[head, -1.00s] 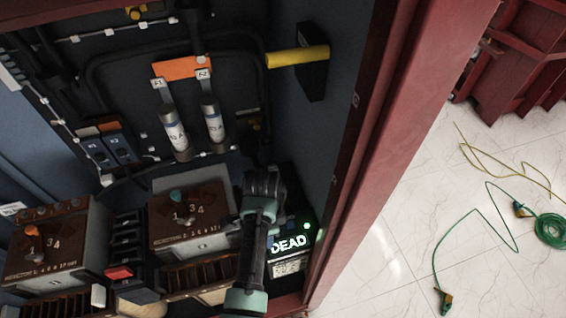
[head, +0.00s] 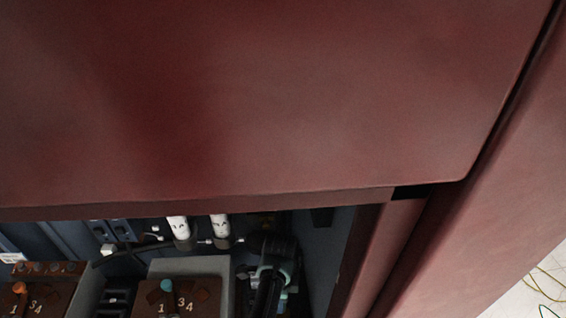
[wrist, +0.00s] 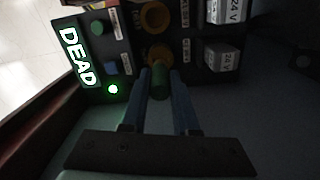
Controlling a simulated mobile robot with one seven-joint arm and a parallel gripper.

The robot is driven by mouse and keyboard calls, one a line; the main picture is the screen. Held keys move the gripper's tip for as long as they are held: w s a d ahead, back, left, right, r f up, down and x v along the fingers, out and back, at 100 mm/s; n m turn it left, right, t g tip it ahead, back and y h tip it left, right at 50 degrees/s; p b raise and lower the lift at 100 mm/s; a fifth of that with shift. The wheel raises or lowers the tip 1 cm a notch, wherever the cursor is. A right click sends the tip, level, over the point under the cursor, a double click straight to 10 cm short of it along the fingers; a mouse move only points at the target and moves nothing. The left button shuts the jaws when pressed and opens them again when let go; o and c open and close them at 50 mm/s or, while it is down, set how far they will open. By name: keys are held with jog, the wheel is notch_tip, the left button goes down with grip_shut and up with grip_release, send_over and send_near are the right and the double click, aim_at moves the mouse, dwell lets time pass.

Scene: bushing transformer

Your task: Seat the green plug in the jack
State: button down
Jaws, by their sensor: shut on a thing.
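In the wrist view, the green plug (wrist: 159,82) is between the fingertips of my gripper (wrist: 160,100), which is shut on it. Its far end lies over the lower of two orange-ringed sockets (wrist: 157,55) on a dark panel. I cannot tell whether the plug is inside that socket or just in front of it. The other orange-ringed socket (wrist: 155,17) is empty. In the head view, my arm's end shows inside the cabinet, while the fingertips, plug and sockets are hidden.
A lit DEAD sign (wrist: 78,58), a green light (wrist: 113,89) and green and blue buttons are beside the sockets. White 24 V blocks (wrist: 225,62) are on the other side. The red cabinet top (head: 240,100) fills much of the head view.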

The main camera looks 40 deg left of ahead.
jog(key=shift+w+f+b, duration=0.1)
jog(key=shift+f+b, duration=0.4)
jog(key=shift+f, duration=1.9)
jog(key=shift+f, duration=0.2)
jog(key=c, duration=0.7)
grip_release()
jog(key=shift+o, duration=0.2)
notch_tip(320, 180, up, 12)
jog(key=shift+r+p, duration=0.2)
jog(key=shift+p, duration=0.3)
